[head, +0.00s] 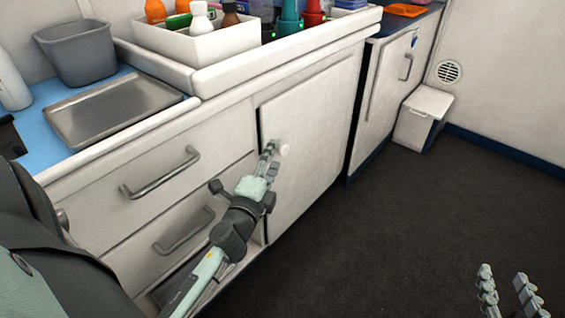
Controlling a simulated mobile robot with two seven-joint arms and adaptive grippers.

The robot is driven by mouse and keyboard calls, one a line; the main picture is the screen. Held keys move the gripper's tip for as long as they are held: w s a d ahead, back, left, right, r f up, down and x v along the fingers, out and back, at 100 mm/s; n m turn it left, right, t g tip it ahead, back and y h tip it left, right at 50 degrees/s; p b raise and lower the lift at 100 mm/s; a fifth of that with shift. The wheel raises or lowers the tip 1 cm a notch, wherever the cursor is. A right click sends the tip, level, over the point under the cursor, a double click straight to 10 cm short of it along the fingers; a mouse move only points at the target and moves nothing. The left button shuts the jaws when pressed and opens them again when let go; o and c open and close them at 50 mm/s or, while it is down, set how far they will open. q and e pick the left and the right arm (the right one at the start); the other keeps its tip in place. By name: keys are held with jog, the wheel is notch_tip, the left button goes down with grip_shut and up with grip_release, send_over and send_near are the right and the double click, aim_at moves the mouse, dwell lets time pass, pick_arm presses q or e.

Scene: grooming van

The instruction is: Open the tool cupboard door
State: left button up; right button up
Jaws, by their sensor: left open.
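A white cupboard door (312,135) with a small round white knob (284,150) is in the middle of the head view, right of the drawers. A narrow dark line runs along its upper left edge; I cannot tell if it stands slightly ajar. My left gripper (271,148) is open, with its fingertips close to the knob on its left side. Whether they touch the knob or the door edge is unclear. My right gripper (507,292) is at the bottom right, its fingers spread, empty and over the dark floor.
Two drawers with bar handles (160,173) are left of the door. On the counter are a metal tray (112,108), a grey bin (77,55) and a white box (190,46) of bottles. Another cupboard (385,85) and a white lidded bin (424,115) stand beyond. The floor (420,215) is clear.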

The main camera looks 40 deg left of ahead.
aim_at(284, 153)
pick_arm(q)
jog(key=w+f+b, duration=0.1)
jog(key=w, duration=0.1)
jog(key=w+a+f, duration=0.1)
jog(key=w+f, duration=0.1)
jog(key=w, duration=0.1)
jog(key=w+a+f+b, duration=0.1)
jog(key=w, duration=0.1)
jog(key=shift+w+a+f+b, duration=0.2)
jog(key=shift+w+f+b, duration=0.05)
jog(key=shift+w+b, duration=0.05)
pick_arm(e)
jog(key=s+a+r+t+y, duration=0.2)
jog(key=r+t, duration=0.2)
jog(key=r, duration=0.4)
jog(key=s+a+r+t+y, duration=0.2)
jog(key=a+r+t, duration=0.1)
jog(key=r, duration=0.5)
jog(key=shift+r+t, duration=0.15)
jog(key=shift+t, duration=0.25)
jog(key=shift+a, duration=0.1)
pick_arm(q)
grip_shut()
jog(key=shift+d, duration=0.1)
